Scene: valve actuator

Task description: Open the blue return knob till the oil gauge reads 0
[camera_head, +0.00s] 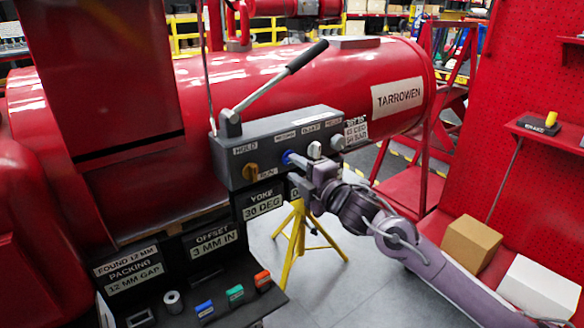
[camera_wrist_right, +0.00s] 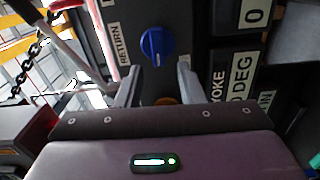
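The blue return knob (camera_head: 287,156) sits on the front of a grey control box (camera_head: 325,119) on the red tank. It also shows in the right wrist view (camera_wrist_right: 157,43), beside the "RETURN" label. My right gripper (camera_head: 297,162) is at the knob in the head view and hides part of it. In the right wrist view the gripper (camera_wrist_right: 158,73) is open, its two fingers apart and pointing toward the knob. The fingertips look just short of it; I cannot tell whether they touch. No oil gauge reading is legible. My left gripper is not in view.
An orange knob (camera_head: 251,172) is left of the blue one, with a white knob (camera_head: 314,150) and a grey knob (camera_head: 337,142) to its right. A long lever (camera_head: 285,76) rises above the box. A yellow tripod (camera_head: 298,240) stands below.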

